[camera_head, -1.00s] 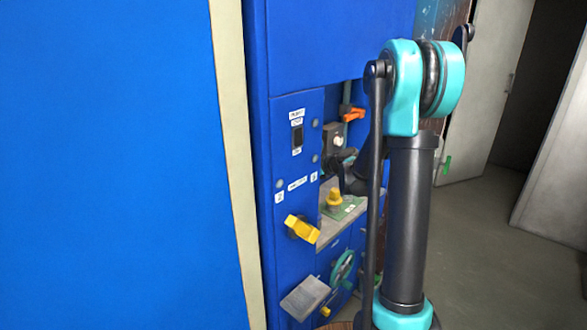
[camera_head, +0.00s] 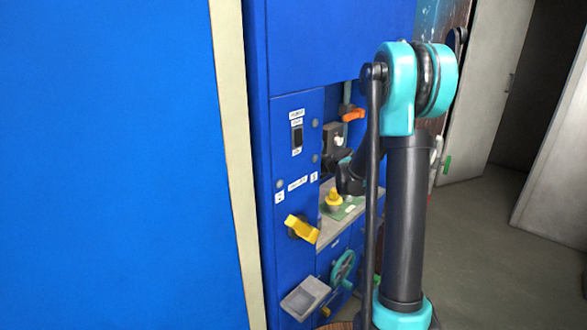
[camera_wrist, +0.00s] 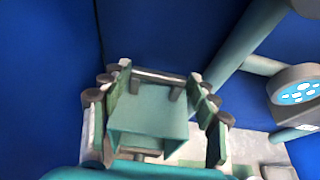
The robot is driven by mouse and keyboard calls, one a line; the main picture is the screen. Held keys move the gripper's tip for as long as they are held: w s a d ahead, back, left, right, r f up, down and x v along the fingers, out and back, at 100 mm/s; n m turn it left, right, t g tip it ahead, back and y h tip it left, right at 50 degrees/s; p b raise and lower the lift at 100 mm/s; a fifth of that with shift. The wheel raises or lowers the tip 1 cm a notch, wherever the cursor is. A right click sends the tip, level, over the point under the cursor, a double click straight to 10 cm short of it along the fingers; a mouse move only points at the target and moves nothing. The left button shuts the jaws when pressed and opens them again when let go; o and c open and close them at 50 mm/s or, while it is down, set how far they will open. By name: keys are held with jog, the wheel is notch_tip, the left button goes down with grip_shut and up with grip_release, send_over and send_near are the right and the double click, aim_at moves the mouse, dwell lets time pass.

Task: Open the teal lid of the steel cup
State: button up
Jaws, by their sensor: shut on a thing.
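In the wrist view my gripper (camera_wrist: 156,92) has its two green-padded fingers on either side of a teal, box-like piece, which I take to be the teal lid (camera_wrist: 150,108). The fingers are shut on it, one pad along each side. I cannot make out the steel cup for certain. Pale grey edges show around the teal piece, but most of what is under it is hidden.
A blue cabinet (camera_head: 294,125) has a yellow handle (camera_head: 301,229), a grey tray (camera_head: 303,298) and a teal handwheel (camera_head: 343,268). A yellow knob (camera_head: 333,200) stands on its shelf. A round grey gauge (camera_wrist: 298,92) is at right in the wrist view. Open floor (camera_head: 490,235) lies right.

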jog(key=shift+c, duration=0.8)
jog(key=shift+s+d+r, duration=0.1)
jog(key=shift+s+d, duration=1.15)
jog(key=shift+s, duration=0.05)
jog(key=o, duration=1.7)
jog(key=shift+w, duration=0.1)
jog(key=v, duration=1.2)
